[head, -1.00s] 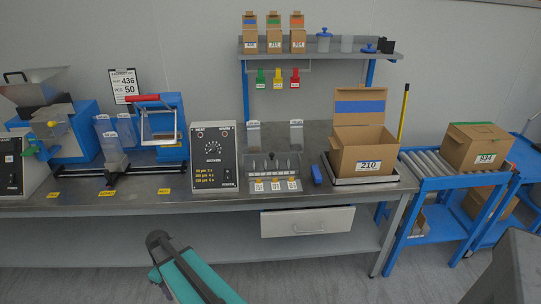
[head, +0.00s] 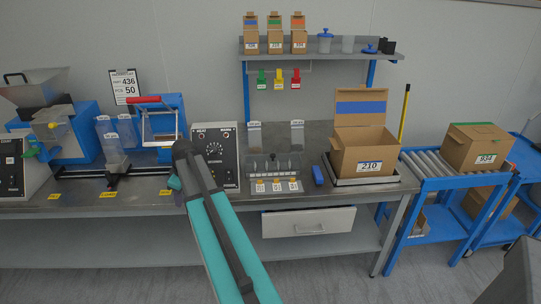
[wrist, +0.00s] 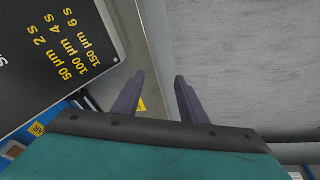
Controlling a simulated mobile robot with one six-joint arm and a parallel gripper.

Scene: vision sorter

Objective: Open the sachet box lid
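A low grey box (head: 276,166) with a see-through front and several yellow-and-white labels sits on the bench in the head view; I take it to be the sachet box. Its lid appears down, but the detail is small. My gripper (wrist: 160,82) is open and empty in the wrist view, its two dark fingers apart. In the head view my arm reaches up to the bench left of the box, and its end is in front of the heat-sealer panel's left side. The gripper's fingers are not clear there. The box is not in the wrist view.
The black-faced heat control unit (head: 215,150) stands between my arm and the box. An open carton (head: 362,155) and a blue handheld item (head: 317,176) are to the box's right. A drawer (head: 309,221) is slightly open below the bench. Two clear upright holders stand behind the box.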

